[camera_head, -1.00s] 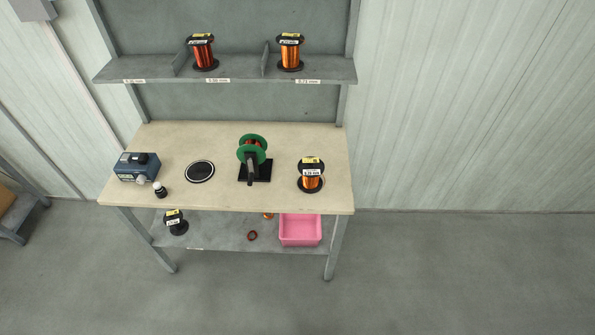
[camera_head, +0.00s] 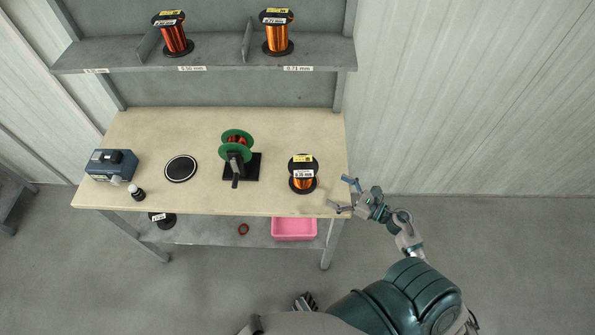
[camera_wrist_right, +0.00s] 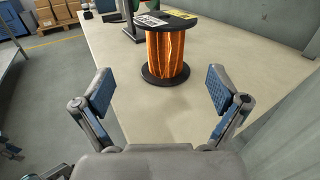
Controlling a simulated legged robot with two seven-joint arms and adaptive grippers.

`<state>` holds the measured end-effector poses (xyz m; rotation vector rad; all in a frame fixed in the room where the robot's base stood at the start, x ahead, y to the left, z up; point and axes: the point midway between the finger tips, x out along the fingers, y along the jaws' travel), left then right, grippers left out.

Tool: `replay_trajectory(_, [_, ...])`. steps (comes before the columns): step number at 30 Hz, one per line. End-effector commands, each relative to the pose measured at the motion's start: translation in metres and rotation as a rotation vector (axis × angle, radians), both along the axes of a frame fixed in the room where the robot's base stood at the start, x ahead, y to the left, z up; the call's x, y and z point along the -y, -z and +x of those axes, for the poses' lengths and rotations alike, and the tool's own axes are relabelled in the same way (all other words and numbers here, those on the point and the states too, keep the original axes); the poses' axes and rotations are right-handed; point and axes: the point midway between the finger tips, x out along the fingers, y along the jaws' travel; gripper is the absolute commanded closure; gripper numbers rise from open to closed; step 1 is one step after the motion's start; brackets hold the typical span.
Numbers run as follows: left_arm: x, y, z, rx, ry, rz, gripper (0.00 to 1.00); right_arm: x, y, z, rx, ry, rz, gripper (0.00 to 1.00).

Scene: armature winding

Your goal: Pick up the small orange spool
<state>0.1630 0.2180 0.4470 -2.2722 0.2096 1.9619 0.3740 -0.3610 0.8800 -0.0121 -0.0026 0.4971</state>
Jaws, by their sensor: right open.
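An orange wire spool (camera_head: 303,181) with black flanges and a white and yellow label stands upright on the right part of the workbench top. It also shows in the right wrist view (camera_wrist_right: 166,56), straight ahead beyond the fingers. My right gripper (camera_head: 341,194) is at the bench's right edge, to the right of the spool and slightly nearer the front. In the wrist view its two blue-padded fingers (camera_wrist_right: 160,92) are spread wide with nothing between them, and the spool stands apart from them.
Left of the spool are a green-flanged winder (camera_head: 237,148), a black disc (camera_head: 181,169), a small bottle (camera_head: 137,193) and a blue device (camera_head: 111,166). Two wire spools stand on the upper shelf (camera_head: 225,55). A pink bin (camera_head: 294,229) sits below.

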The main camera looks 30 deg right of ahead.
Motion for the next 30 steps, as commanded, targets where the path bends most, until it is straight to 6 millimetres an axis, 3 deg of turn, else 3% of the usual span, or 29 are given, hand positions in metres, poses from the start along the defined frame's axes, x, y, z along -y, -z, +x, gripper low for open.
replay_trajectory(3, [0.001, 0.005, -0.007, -0.004, 0.002, 0.005, 0.60, -0.010, -0.002, 0.028, 0.003, -0.001, 0.007, 0.03])
replay_trajectory(9, [0.002, 0.016, -0.021, -0.010, 0.004, 0.010, 0.60, -0.023, 0.001, 0.063, 0.000, 0.002, 0.015, 0.03])
replay_trajectory(16, [-0.001, 0.022, -0.029, -0.014, 0.006, 0.010, 0.60, -0.034, 0.002, 0.079, -0.002, 0.003, 0.015, 0.03])
replay_trajectory(24, [-0.007, 0.034, -0.049, -0.024, 0.009, 0.007, 0.60, -0.057, 0.000, 0.114, 0.000, 0.003, 0.010, 0.03])
replay_trajectory(30, [-0.006, 0.036, -0.052, -0.025, 0.010, 0.012, 0.60, -0.056, 0.004, 0.120, -0.003, 0.003, 0.013, 0.03])
